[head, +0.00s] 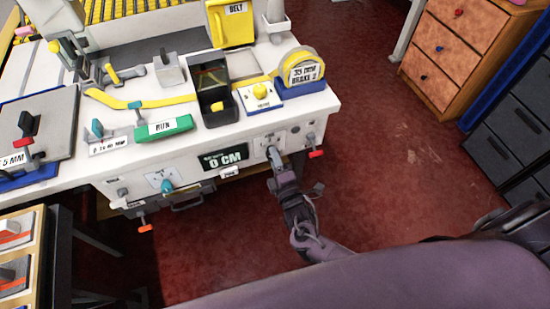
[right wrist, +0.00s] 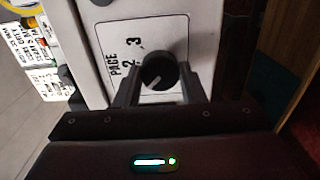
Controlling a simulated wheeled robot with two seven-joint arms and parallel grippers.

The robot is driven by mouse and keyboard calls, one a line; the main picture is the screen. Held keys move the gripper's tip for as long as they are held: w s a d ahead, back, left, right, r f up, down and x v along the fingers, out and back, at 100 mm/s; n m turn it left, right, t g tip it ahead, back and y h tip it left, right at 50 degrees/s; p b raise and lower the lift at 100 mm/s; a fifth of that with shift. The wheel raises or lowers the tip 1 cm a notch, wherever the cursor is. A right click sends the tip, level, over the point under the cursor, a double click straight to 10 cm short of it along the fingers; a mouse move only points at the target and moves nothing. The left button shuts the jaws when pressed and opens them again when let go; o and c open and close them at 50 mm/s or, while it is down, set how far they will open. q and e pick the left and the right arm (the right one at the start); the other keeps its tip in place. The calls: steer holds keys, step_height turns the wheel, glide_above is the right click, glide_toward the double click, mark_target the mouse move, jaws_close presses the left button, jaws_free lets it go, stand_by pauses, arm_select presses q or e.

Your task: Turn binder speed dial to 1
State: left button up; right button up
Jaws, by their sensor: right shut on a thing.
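The speed dial (right wrist: 157,72) is a round black knob on a white plate (right wrist: 115,35) in the right wrist view. The plate carries sideways lettering, with a 2 and a 3 readable; no 1 can be made out. A pale mark on the knob points to the lower left. My right gripper (right wrist: 157,88) is shut on the dial, one finger on each side. In the head view my right gripper (head: 274,158) reaches the front panel of the white bench (head: 110,180), and the dial is mostly hidden behind it. My left gripper is not in view.
Beside the dial on the panel are a dark "0 CM" display (head: 222,159), a teal knob (head: 167,187) and red-tipped levers, one right of my gripper (head: 316,154). A green RUN block (head: 164,128) lies on the bench. Red floor (head: 370,130) to the right is clear.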

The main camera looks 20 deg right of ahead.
stand_by(0.4)
steer(key=o, duration=1)
steer(key=shift+s, duration=0.1)
steer(key=s, duration=0.7)
steer(key=shift+s, duration=0.3)
steer(key=shift+d+f, duration=0.1)
steer(key=shift+d, duration=0.05)
